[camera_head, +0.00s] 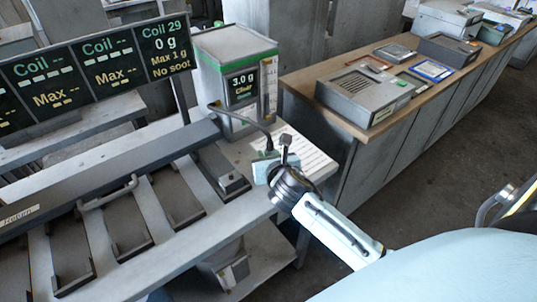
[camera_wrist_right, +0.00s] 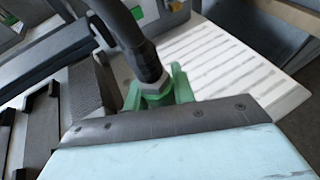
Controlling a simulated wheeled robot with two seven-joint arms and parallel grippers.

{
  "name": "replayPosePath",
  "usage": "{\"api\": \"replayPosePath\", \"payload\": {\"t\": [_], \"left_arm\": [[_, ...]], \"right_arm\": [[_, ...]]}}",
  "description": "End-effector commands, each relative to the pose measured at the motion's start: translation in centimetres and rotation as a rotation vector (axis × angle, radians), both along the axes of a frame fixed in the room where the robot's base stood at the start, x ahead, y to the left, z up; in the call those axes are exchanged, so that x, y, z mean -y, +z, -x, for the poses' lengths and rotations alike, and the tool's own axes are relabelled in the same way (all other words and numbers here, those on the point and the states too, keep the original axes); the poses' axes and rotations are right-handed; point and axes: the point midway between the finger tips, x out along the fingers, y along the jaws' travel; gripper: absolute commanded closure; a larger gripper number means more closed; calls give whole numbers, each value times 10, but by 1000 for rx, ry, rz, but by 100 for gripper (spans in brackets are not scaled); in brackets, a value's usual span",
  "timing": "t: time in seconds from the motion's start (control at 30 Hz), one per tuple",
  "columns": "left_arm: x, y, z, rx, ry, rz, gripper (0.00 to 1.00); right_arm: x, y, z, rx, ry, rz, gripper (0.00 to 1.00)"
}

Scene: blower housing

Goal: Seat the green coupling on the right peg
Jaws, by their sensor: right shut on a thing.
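The green coupling (camera_wrist_right: 158,93) shows in the right wrist view, at the end of a black hose (camera_wrist_right: 130,40) with a pale metal collar between them. My right gripper (camera_wrist_right: 165,112) is shut on the coupling, with the dark finger edge across its lower part. In the head view my right gripper (camera_head: 268,165) is above the right end of the grey bench, and the hose (camera_head: 240,118) curves down to it from the box. The coupling is mostly hidden there. I cannot make out the right peg in either view. My left gripper is not in view.
A grey box with a green rim (camera_head: 235,50) and a 3.0 g display stands behind the gripper. A printed white sheet (camera_head: 290,150) lies beside the gripper. Dark slots (camera_head: 125,225) line the bench to the left. A wooden-topped counter (camera_head: 310,88) holds several devices.

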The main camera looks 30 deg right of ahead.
Motion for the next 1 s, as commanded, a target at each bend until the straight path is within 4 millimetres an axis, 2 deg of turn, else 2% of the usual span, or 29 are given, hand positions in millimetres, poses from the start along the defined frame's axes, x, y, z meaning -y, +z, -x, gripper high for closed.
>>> {"api": "replayPosePath", "payload": {"t": [0.97,1.0], "left_arm": [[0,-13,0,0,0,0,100],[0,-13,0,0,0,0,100]], "right_arm": [[0,-24,0,1,1,0,100],[0,-24,0,2,1,0,72]]}}
